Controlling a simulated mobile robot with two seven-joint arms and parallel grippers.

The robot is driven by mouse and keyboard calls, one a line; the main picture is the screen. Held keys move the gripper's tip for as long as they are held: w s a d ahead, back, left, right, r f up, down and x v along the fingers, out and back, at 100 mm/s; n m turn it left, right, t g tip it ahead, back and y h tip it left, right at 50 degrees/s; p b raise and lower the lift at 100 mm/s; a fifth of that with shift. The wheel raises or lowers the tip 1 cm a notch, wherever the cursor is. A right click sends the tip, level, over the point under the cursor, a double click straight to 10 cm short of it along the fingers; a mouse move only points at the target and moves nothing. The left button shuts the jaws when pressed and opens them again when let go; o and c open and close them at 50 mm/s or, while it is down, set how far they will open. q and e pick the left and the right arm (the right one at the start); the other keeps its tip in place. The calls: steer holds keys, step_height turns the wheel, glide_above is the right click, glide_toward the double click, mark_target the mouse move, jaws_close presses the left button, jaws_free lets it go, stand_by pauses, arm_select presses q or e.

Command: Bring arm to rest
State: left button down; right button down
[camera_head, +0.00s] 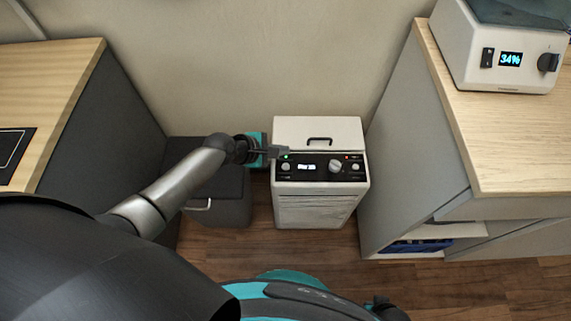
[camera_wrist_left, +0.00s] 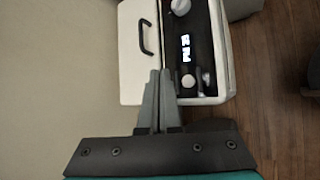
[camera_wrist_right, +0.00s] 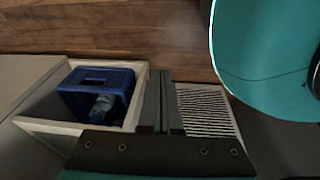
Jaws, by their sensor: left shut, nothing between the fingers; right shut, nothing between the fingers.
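My left arm reaches out from the left in the head view. Its gripper (camera_head: 284,152) is shut and empty, with its tips at the left end of the white appliance's control panel (camera_head: 320,168). In the left wrist view the closed fingers (camera_wrist_left: 160,76) point at the appliance (camera_wrist_left: 132,80), beside its panel; I cannot tell whether they touch it. My right gripper (camera_wrist_right: 161,76) is shut and empty in the right wrist view, between an open compartment with a blue bin (camera_wrist_right: 92,90) and a white slatted surface (camera_wrist_right: 208,110). Its fingers do not show clearly in the head view.
A dark grey box with a handle (camera_head: 222,200) stands left of the appliance. A wood-topped counter (camera_head: 50,70) is at the left. Another counter (camera_head: 500,140) at the right bears a machine (camera_head: 505,55) reading 34%. Wooden floor (camera_head: 300,248) shows in front.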

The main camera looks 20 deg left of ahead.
arm_select(q)
steer(key=shift+f, duration=0.1)
